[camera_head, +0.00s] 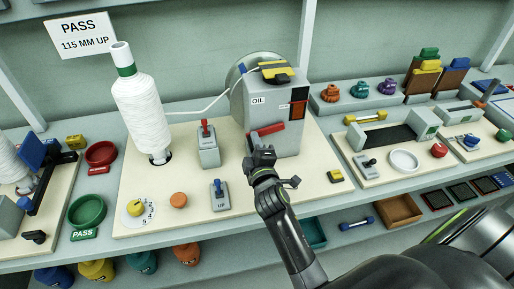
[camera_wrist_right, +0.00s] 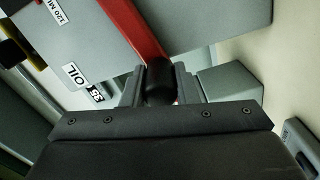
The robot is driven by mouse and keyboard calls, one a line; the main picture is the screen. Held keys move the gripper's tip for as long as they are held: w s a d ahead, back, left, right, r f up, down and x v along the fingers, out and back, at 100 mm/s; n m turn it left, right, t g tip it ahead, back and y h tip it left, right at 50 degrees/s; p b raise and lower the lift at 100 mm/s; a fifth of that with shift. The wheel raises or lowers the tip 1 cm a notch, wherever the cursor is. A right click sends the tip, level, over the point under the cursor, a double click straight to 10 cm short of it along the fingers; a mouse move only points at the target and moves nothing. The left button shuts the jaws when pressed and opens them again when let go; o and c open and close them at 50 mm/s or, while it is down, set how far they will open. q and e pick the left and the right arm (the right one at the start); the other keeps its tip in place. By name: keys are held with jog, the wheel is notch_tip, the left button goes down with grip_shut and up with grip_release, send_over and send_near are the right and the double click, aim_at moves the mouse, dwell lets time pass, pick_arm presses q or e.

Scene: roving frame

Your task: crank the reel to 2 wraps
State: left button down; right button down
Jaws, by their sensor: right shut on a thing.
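A grey reel box (camera_head: 285,125) labelled OIL stands on a cream board, with a round grey disc (camera_head: 235,75) at its left side. A red crank arm (camera_head: 268,130) is on its front; it also shows in the right wrist view (camera_wrist_right: 135,28). My right gripper (camera_head: 263,158) is shut on the black crank knob (camera_wrist_right: 158,82) at the arm's lower end. A white line runs from the white spool (camera_head: 143,115) to the box. Wraps on the reel cannot be counted. My left gripper is not in view.
A red-handled lever (camera_head: 207,145), a blue-handled lever (camera_head: 219,196) marked UP, an orange button (camera_head: 178,200) and a yellow-knobbed dial (camera_head: 136,208) share the board. A sign (camera_head: 80,36) reads PASS, 115 MM UP. Other stations stand left and right.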

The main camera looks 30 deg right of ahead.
notch_tip(320, 180, up, 3)
jog(key=m, duration=0.3)
jog(key=shift+f+m+p, duration=0.1)
jog(key=shift+m+p, duration=0.25)
jog(key=shift+m, duration=0.05)
jog(key=r+m, duration=0.1)
jog(key=r+m+p, duration=0.1)
jog(key=shift+d+m, duration=0.2)
jog(key=shift+m, duration=0.2)
jog(key=shift+s+d+r, duration=0.1)
jog(key=shift+d+r, duration=0.05)
jog(key=shift+r, duration=0.4)
jog(key=shift+r+p, duration=0.1)
jog(key=shift+p, duration=0.2)
jog(key=c, duration=1.5)
grip_release()
jog(key=shift+d, duration=0.1)
jog(key=o, duration=0.4)
jog(key=shift+d, duration=0.1)
jog(key=shift+s, duration=0.15)
